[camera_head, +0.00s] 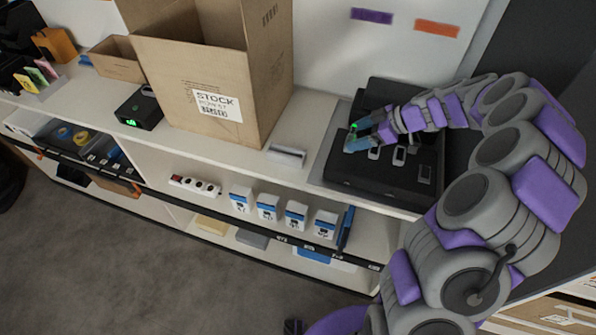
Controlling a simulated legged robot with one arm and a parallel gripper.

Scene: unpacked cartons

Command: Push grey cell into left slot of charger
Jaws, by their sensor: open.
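My gripper (363,138) reaches in from the right, with bluish fingers over the left part of an open black case (358,178). Its jaws are open, and I cannot make out anything between them. Several small grey-white pieces sit in the case, including one near the fingers (374,153), one in the middle (399,156) and one to the right (424,174). I cannot tell which is the grey cell. A black device with a green display (140,108) stands left of the big carton; it may be the charger, but its slots cannot be made out.
A tall open carton (190,85) labelled STOCK stands between the black device and the case. A small grey-white item (287,154) lies on the counter between carton and case. A power strip (195,185) and several white-blue boxes (268,207) are on the shelf below.

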